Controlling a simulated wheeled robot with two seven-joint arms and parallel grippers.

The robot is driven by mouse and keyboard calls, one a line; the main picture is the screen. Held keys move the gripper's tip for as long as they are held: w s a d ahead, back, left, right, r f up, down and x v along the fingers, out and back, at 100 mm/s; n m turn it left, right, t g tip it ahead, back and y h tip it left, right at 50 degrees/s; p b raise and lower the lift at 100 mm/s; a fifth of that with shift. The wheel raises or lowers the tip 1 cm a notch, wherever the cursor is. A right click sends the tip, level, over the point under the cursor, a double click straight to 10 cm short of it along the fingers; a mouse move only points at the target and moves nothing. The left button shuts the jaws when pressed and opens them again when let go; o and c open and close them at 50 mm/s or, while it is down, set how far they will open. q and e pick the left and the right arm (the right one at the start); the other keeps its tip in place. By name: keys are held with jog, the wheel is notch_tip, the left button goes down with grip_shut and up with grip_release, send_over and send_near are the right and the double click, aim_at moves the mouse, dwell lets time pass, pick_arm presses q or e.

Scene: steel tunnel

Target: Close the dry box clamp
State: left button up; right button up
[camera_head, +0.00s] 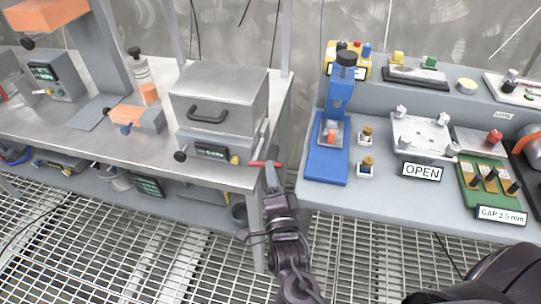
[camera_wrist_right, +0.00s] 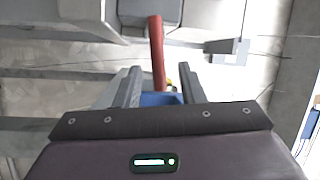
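The dry box (camera_head: 218,97) is a grey metal box with a dark handle on its lid, standing at the right end of the left bench. The lid looks down on the body. The clamp's red handle (camera_head: 258,164) sticks out sideways by the box's lower right front corner. My right gripper (camera_head: 271,178) is at this handle, in front of the bench edge. In the right wrist view, the red handle (camera_wrist_right: 156,50) runs lengthwise toward the gap between my open fingers (camera_wrist_right: 160,88), with space on both sides. Contact cannot be told. My left gripper is not in view.
A small panel with a black knob (camera_head: 181,156) and a yellow button sits at the box's front. A blue press (camera_head: 326,150) stands on the right bench, close to the right of my arm. A gap over grating separates the benches.

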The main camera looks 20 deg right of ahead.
jog(key=x, duration=0.5)
jog(key=shift+w, duration=0.15)
grip_shut()
